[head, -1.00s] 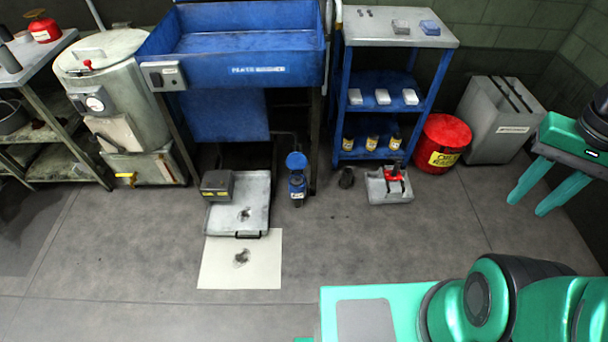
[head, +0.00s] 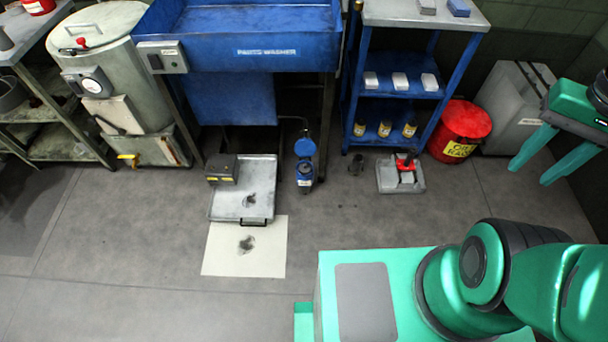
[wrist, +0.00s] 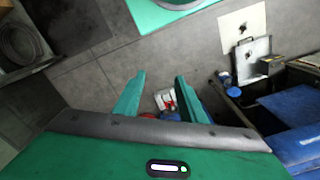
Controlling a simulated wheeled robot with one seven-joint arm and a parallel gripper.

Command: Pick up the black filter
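My gripper (head: 532,172) is at the right edge of the head view, open and empty, well to the right of the filter and above floor height. In the wrist view my gripper (wrist: 160,77) shows two spread green fingers. The grey and red block (wrist: 165,99) appears between them. I cannot make out the filter in the wrist view.
A red waste can (head: 461,131) and a grey bin (head: 512,105) stand between the filter and my gripper's side. A blue shelf (head: 398,133) is behind the filter. A blue pump (head: 305,168) and metal tray (head: 246,190) are to its left. The floor in front is clear.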

